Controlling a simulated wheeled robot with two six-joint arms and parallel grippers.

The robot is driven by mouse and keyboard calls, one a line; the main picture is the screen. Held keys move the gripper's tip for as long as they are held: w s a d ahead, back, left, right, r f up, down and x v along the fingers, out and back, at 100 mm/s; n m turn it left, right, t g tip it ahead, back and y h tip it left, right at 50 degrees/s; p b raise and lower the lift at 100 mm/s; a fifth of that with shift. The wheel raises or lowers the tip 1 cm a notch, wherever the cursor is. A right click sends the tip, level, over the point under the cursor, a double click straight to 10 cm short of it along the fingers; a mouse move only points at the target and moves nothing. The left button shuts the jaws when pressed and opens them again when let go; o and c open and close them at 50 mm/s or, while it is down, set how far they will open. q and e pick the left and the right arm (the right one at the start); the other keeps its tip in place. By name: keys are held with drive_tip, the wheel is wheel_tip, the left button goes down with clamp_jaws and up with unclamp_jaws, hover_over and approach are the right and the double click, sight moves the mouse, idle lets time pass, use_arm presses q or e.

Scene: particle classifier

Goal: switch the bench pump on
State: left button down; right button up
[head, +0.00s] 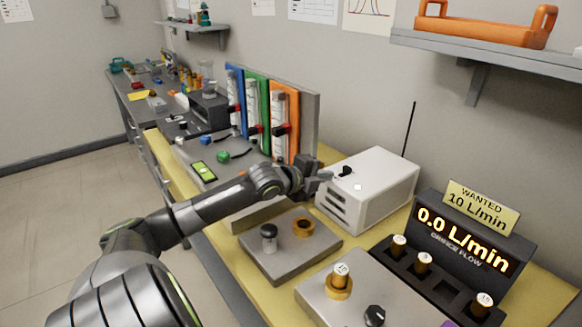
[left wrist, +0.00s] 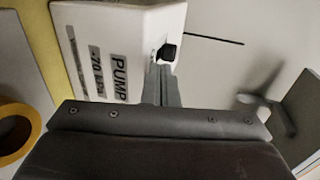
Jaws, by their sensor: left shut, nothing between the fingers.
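The bench pump (head: 368,190) is a white box on the yellow bench top, right of centre in the head view. In the left wrist view its white face (left wrist: 110,35) carries the label PUMP and "-70 kPa". A black switch (head: 345,171) sits on the pump near the gripper; it also shows as a black rocker or knob in the left wrist view (left wrist: 168,52). My left gripper (head: 322,175) is shut and empty, its fingertips (left wrist: 162,70) right by the switch. I cannot tell whether they touch it. My right gripper is not in view.
The orifice flow display (head: 462,240) reads 0.0 L/min under a "WANTED 10 L/min" card (head: 481,207). Colored flow-tube panels (head: 262,110) stand behind my forearm. A thin antenna rises behind the pump.

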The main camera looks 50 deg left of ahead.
use_arm(q)
drive_tip(key=p+v, duration=0.6)
drive_tip(key=v, duration=0.3)
drive_tip(key=shift+r, duration=0.15)
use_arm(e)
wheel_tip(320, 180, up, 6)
use_arm(q)
drive_tip(key=shift+s, duration=0.1)
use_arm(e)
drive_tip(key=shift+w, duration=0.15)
use_arm(q)
drive_tip(key=shift+s, duration=0.1)
